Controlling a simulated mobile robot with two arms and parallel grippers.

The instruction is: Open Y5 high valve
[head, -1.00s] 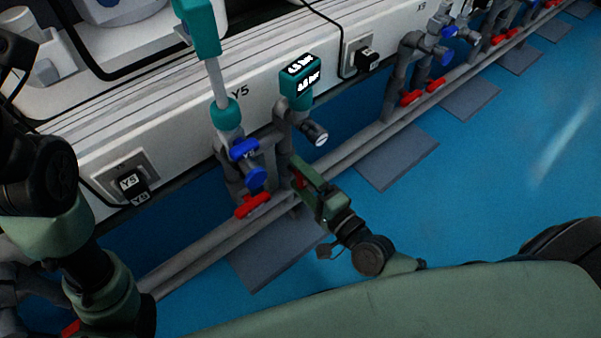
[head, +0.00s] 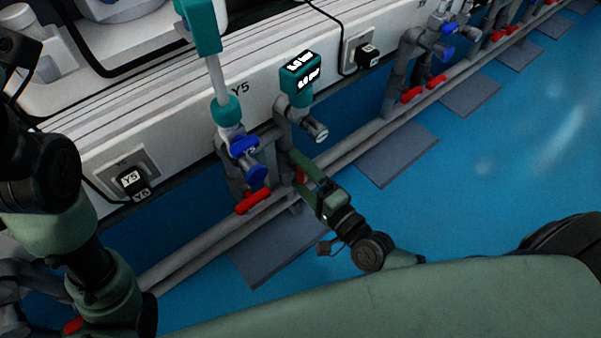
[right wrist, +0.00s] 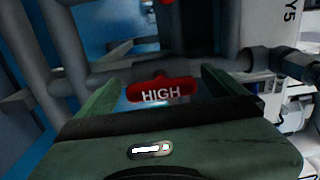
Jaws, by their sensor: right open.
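The red valve handle marked HIGH (right wrist: 160,91) shows in the right wrist view, lying crosswise between the two green fingers of my right gripper (right wrist: 163,78). The fingers are open, with visible room on both sides of the handle. In the head view my right gripper (head: 299,166) is at the pipes under the Y5 label (head: 240,89). A little red (head: 299,176) shows beside its fingers; the rest of that handle is hidden. Another red handle (head: 253,202) is to its left. My left arm is at the left edge; its gripper is not visible.
Blue valves (head: 245,147) and a teal gauge (head: 300,80) with a lit, blurred display sit close to the right gripper. Grey pipes (head: 190,252) run along the white bench. Blue floor is open at right.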

